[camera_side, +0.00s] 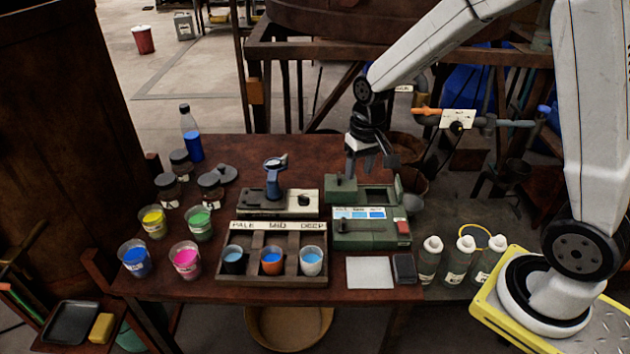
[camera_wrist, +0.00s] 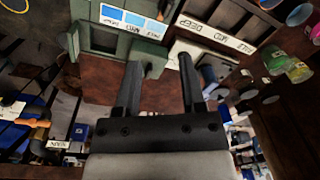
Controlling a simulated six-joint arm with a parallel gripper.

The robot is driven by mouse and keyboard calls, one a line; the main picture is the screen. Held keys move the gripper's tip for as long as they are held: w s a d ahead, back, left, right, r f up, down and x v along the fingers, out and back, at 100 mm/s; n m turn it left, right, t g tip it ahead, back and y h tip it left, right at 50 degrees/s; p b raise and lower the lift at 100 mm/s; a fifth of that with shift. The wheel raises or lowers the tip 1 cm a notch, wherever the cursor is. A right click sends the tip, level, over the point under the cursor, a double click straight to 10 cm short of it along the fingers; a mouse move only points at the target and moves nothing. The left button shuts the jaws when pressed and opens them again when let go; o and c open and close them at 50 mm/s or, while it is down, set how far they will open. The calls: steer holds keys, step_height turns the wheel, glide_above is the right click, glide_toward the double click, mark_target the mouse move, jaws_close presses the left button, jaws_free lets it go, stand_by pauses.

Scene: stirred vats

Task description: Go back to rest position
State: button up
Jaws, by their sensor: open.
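My gripper (camera_side: 368,164) hangs from the arm above the back of the table, over the rear of a green machine (camera_side: 372,240) with blue swatches on its front. In the wrist view my gripper (camera_wrist: 158,80) has its two dark fingers apart, with nothing between them but the brown table (camera_wrist: 160,86) beyond. The green machine also shows in the wrist view (camera_wrist: 105,38), just past the fingertips. The arm reaches in from the right, where its base stands on a yellow-edged plate.
A rack labelled PALE, MID, DEEP (camera_side: 280,278) holds three cups of blue liquid. Cups of yellow (camera_side: 153,222), green (camera_side: 199,223), blue (camera_side: 134,258) and pink paint (camera_side: 185,260) stand left. Several white-capped bottles (camera_side: 465,260) stand near the base. A blue bottle (camera_side: 192,146) stands at the back left.

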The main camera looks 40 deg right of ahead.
steer(key=s+a+n+t, duration=0.2)
steer(key=s+a+n, duration=0.1)
steer(key=s, duration=0.8)
steer(key=shift+f, duration=0.25)
